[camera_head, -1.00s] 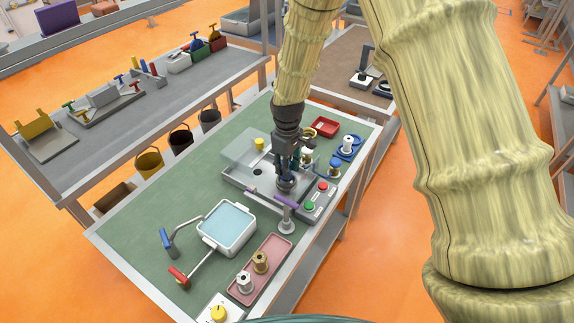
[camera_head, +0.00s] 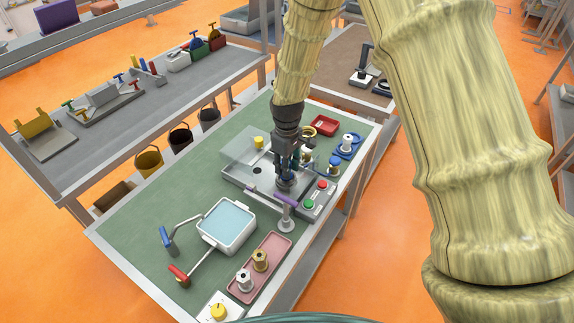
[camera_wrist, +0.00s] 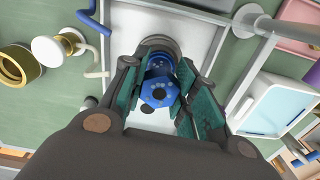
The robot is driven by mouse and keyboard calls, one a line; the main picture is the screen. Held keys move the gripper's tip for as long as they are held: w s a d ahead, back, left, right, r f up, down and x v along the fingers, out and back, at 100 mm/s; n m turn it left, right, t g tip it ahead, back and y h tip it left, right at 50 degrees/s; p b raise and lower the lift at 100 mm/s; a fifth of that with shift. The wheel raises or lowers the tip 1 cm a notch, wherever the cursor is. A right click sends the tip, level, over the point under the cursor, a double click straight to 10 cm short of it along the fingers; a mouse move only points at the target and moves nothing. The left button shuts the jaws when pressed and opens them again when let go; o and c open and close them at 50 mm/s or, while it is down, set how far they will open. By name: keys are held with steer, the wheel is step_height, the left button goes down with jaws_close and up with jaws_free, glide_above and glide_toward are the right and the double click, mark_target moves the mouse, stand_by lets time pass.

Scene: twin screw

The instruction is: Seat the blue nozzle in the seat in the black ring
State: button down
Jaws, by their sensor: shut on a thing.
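The blue nozzle (camera_wrist: 157,92) has a hex end facing the wrist camera. It stands between the teal-padded fingers of my gripper (camera_wrist: 160,98), which is shut on it. In the head view my gripper (camera_head: 287,174) points down over the grey machine plate, and the fingers mostly hide the nozzle. A dark grey ring (camera_wrist: 160,42) shows just beyond the nozzle in the wrist view; it also shows under the fingertips in the head view (camera_head: 286,186). The nozzle covers the ring's near part, so I cannot tell whether it is in the seat.
A clear panel (camera_head: 243,146) stands left of my gripper. A purple-handled lever (camera_head: 286,202) and a box with red and green buttons (camera_head: 318,196) are close in front and right. A water basin (camera_head: 227,226) and pink tray (camera_head: 262,272) lie nearer.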

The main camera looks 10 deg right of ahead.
steer(key=shift+w+f, duration=0.1)
steer(key=shift+f, duration=0.6)
stand_by(0.9)
steer(key=shift+c, duration=2.4)
jaws_free()
steer(key=shift+r, duration=0.15)
steer(key=shift+r+p, duration=2.1)
steer(key=shift+r, duration=1.3)
